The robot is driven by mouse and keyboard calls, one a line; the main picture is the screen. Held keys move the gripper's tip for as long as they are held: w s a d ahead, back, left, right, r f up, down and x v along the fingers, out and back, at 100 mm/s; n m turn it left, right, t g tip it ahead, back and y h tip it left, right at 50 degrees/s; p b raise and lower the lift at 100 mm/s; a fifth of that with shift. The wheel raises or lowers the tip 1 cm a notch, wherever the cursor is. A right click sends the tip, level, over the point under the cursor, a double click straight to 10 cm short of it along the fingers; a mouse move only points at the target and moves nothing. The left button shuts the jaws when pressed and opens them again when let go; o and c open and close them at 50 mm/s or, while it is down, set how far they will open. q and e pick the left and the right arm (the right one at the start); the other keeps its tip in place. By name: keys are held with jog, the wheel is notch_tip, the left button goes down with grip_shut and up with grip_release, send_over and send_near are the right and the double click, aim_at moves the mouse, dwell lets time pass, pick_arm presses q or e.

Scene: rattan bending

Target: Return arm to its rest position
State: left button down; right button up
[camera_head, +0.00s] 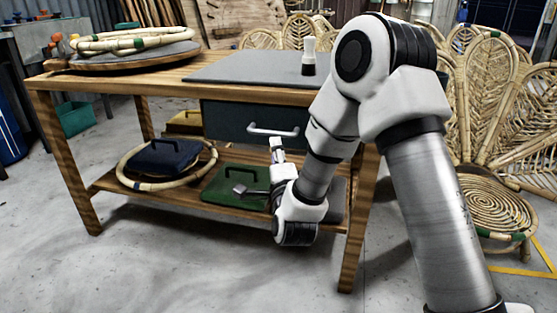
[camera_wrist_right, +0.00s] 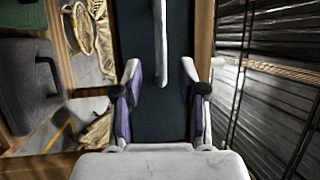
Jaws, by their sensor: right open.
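My right arm comes in from the right and reaches down in front of the wooden workbench (camera_head: 60,83). My right gripper (camera_head: 260,170) is open and empty, below the metal handle (camera_head: 272,131) of the dark drawer (camera_head: 225,115). In the right wrist view, the open fingers of the gripper (camera_wrist_right: 161,95) stand on either side of the drawer front (camera_wrist_right: 138,50). The handle (camera_wrist_right: 161,45) lies ahead between them, apart from the fingers. My left gripper is not in view.
On the lower shelf are a green case (camera_head: 222,187), a dark blue case (camera_head: 165,158) and a rattan ring (camera_head: 132,182). Rattan hoops (camera_head: 120,42) and a white-topped bottle (camera_head: 308,58) stand on the bench top. Rattan chairs (camera_head: 490,200) crowd the right. The front floor is clear.

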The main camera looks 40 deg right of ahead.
jog(key=v, duration=0.3)
jog(key=shift+s, duration=0.15)
jog(key=shift+f, duration=0.1)
jog(key=s+a+f+n+g+y+p, duration=0.3)
jog(key=s+f+n, duration=0.1)
jog(key=f, duration=0.7)
jog(key=s+a+f+n+g+y+p, duration=0.2)
jog(key=s+a+f+n+g+p, duration=0.15)
jog(key=f, duration=0.85)
jog(key=s+a+f+n+g+y, duration=0.1)
jog(key=s+a+f+n+g, duration=0.1)
jog(key=s+f+n+g, duration=0.45)
jog(key=s+a+f+n+g+y+p, duration=0.1)
jog(key=s+a+n+y, duration=0.15)
jog(key=s, duration=0.65)
jog(key=s+a+f+n+g+y, duration=0.1)
jog(key=s+f+n+g, duration=0.3)
jog(key=s+n, duration=0.25)
notch_tip(320, 180, up, 38)
jog(key=p, duration=3.8)
jog(key=shift+m, duration=0.4)
